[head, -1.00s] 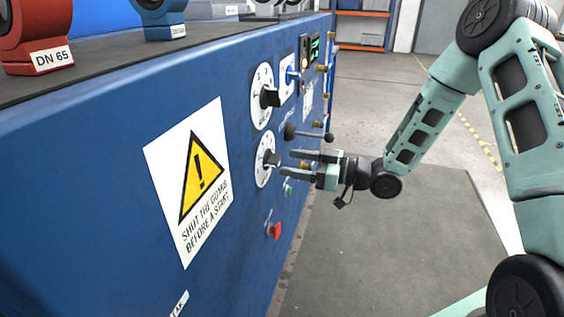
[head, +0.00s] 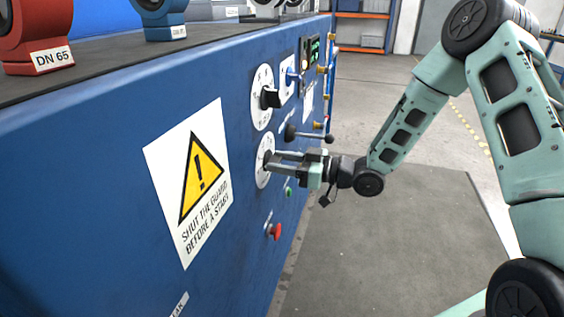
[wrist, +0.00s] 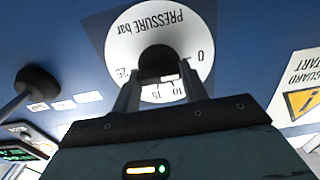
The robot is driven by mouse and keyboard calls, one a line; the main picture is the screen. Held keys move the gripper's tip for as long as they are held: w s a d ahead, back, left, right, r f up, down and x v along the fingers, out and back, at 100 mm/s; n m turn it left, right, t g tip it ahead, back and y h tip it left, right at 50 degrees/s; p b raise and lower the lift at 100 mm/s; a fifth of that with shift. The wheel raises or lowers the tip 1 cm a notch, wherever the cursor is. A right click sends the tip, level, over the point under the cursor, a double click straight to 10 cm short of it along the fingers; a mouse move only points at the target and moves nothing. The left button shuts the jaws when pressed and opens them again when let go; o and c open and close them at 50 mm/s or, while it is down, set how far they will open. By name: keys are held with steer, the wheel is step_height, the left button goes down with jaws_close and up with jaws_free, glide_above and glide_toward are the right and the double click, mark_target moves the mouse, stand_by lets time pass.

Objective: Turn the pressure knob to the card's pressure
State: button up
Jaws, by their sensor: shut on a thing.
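The pressure knob (wrist: 158,58) is black and sits on a round white dial (wrist: 190,30) lettered "PRESSURE bar", with 0, 10, 15 and 25 legible in the wrist view. My gripper (wrist: 158,82) is shut on the knob, with a finger on either side of it. In the head view my gripper (head: 272,160) reaches straight into the lower white dial (head: 262,176) on the blue panel, and its fingers cover most of the knob. No card giving a pressure is readable.
Above is another dial with a black knob (head: 270,98). A black-balled lever (head: 328,138) sticks out close beside my gripper. A green button (head: 289,191) and a red button (head: 274,231) lie below. A warning sign (head: 190,180) is at left. The floor at right is clear.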

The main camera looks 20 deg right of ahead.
steer(key=shift+r, duration=0.1)
steer(key=m+p, duration=0.3)
steer(key=shift+r, duration=0.1)
steer(key=m+p, duration=0.3)
steer(key=shift+d+m, duration=0.1)
steer(key=shift+m, duration=0.2)
steer(key=m+p, duration=0.3)
steer(key=m, duration=0.1)
steer(key=shift+w, duration=0.1)
steer(key=shift+f+m+p, duration=0.15)
steer(key=shift+m+p, duration=0.2)
steer(key=shift+m, duration=0.5)
steer(key=shift+f+m+p, duration=0.15)
steer(key=shift+m+p, duration=0.2)
steer(key=shift+m, duration=0.5)
steer(key=o, duration=1)
